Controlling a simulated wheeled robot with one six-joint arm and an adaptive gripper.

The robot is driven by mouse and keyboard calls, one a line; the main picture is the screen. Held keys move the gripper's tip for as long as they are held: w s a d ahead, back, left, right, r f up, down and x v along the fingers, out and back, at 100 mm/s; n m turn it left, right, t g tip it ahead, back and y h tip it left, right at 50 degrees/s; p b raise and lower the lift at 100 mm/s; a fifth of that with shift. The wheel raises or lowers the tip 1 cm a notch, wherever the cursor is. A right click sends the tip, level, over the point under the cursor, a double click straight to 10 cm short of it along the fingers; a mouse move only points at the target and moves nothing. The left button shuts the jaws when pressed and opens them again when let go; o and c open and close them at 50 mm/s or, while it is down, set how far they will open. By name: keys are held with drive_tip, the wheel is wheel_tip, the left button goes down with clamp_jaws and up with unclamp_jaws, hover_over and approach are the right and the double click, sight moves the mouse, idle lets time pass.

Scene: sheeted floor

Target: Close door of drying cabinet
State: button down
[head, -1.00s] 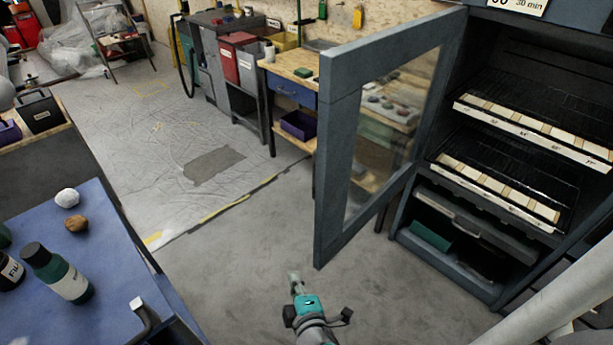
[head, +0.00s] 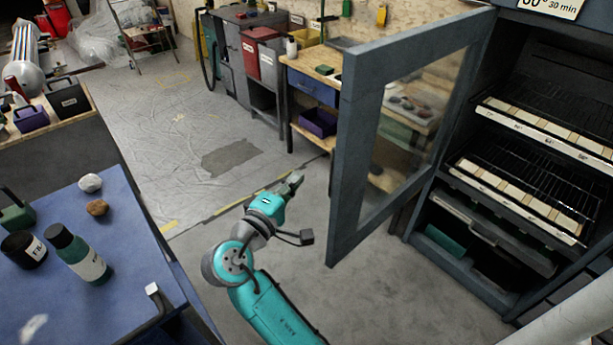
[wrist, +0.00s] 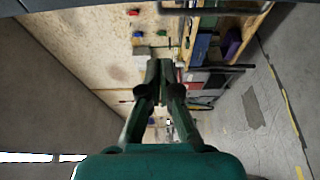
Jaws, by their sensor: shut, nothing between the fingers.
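The drying cabinet (head: 424,222) stands at the right in the head view. Its grey-framed door (head: 352,170) with a glass pane is swung wide open toward the left. My gripper (head: 296,180) is in the air to the left of the door's free edge, apart from it in the picture. The gripper's fingers (wrist: 166,66) show closed and empty in the wrist view. The door is not clearly seen in the wrist view.
A blue-topped table (head: 128,230) with bottles and stones stands at the left. A workbench (head: 312,72) with a blue drawer and purple bin stands behind the door. Cabinet racks (head: 520,205) hold pale strips. Grey floor (head: 400,290) is clear before the cabinet.

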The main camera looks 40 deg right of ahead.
drive_tip(key=x, duration=0.9)
drive_tip(key=shift+s, duration=2.05)
